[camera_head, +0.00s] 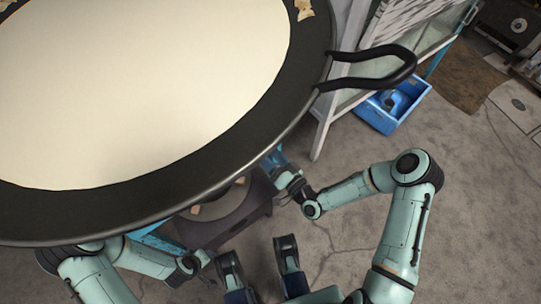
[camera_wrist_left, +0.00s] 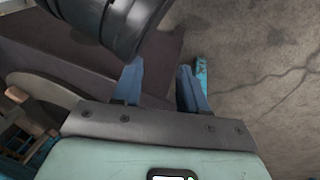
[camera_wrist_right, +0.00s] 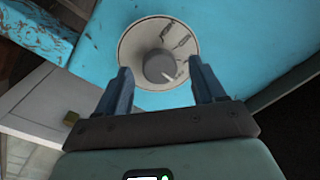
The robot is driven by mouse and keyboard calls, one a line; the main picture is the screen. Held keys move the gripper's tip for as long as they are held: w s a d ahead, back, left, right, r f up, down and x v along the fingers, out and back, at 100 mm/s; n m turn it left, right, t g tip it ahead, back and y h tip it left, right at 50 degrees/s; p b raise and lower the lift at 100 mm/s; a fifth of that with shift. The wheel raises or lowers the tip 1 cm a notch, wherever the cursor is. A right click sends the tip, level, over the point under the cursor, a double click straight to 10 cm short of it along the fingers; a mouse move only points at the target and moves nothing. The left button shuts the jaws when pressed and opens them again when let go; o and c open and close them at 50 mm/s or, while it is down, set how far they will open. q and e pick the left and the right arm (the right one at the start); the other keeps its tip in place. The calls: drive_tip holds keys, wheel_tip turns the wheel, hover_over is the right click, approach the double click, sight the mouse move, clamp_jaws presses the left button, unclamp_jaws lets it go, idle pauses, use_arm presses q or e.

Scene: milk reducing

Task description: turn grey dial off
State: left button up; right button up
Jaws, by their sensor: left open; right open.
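The grey dial (camera_wrist_right: 160,66) sits on a round pale plate (camera_wrist_right: 130,48) with dark markings, on a bright blue panel (camera_wrist_right: 235,30). Its white pointer mark faces down and right in the right wrist view. My right gripper (camera_wrist_right: 160,74) is open, with one blue finger to each side of the dial in the picture; I see no contact and cannot judge the remaining gap. In the head view my right gripper (camera_head: 279,160) is beside the pan's rim, and the dial is hidden. My left gripper (camera_wrist_left: 158,70) is open and empty, low over dark grey structure and floor.
A huge black pan (camera_head: 300,110) of cream-coloured liquid (camera_head: 140,80) fills the upper left of the head view, with a loop handle (camera_head: 395,65). A grey stand (camera_head: 230,220) is below it. A blue crate (camera_head: 385,120) stands beside a white frame. Grey floor (camera_head: 480,200) is open at right.

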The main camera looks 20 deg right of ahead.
use_arm(q)
drive_tip(key=r+p, duration=0.1)
drive_tip(key=d+r+p, duration=0.1)
drive_tip(key=r, duration=0.1)
drive_tip(key=shift+w+d, duration=0.1)
drive_tip(key=shift+w, duration=0.1)
use_arm(e)
drive_tip(key=v, duration=1.3)
drive_tip(key=shift+s+d, duration=0.1)
